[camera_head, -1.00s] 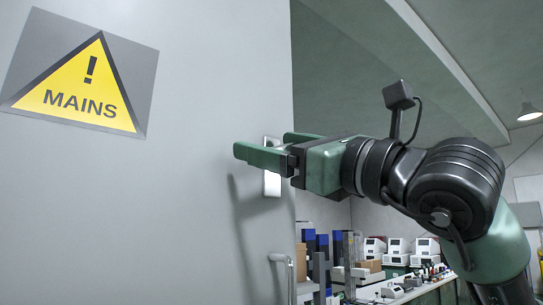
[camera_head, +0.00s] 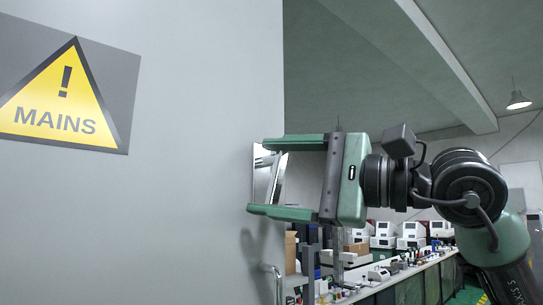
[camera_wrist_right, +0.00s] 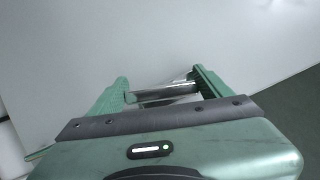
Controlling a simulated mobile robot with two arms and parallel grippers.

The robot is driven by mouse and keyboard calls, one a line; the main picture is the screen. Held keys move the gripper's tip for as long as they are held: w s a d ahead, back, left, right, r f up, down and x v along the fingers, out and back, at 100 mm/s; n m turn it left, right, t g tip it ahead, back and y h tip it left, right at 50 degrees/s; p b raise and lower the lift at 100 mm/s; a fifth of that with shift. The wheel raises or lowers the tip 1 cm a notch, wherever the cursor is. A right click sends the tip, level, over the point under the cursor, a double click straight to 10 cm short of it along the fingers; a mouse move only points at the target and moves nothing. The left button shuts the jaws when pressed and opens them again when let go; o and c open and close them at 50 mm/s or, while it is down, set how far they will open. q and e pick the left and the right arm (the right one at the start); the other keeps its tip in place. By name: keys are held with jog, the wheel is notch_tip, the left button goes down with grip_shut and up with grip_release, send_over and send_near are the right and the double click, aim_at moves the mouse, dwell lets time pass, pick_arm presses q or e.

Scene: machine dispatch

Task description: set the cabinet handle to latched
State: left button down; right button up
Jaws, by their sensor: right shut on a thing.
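The cabinet handle (camera_head: 278,180) is a shiny metal lever on a plate near the right edge of the grey cabinet door (camera_head: 195,190). My right gripper (camera_head: 262,176) is at it, one green finger above and one below, shut on the handle's length. In the right wrist view the handle (camera_wrist_right: 165,92) is a bright bar spanning between the two fingers (camera_wrist_right: 163,84). In the head view the lever leans, its top to the right. My left gripper is in neither view.
A yellow MAINS warning sign (camera_head: 58,95) is on the door. To the right, a long bench (camera_head: 400,278) with white machines (camera_head: 410,232) runs along the room behind my right arm.

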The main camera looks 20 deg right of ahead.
jog(key=shift+w+d+f+n+g+h+p, duration=0.1)
jog(key=shift+d+n+g+h+p, duration=0.1)
jog(key=shift+n+p, duration=0.45)
jog(key=shift+w+d+n+g+h+p, duration=0.15)
jog(key=shift+n+p, duration=0.25)
jog(key=shift+n, duration=0.45)
jog(key=shift+f, duration=0.1)
jog(key=o, duration=2.1)
jog(key=shift+c, duration=0.2)
jog(key=shift+s+d, duration=0.1)
jog(key=shift+s+d, duration=0.25)
jog(key=shift+d, duration=0.05)
jog(key=b+v, duration=0.3)
jog(key=v, duration=0.4)
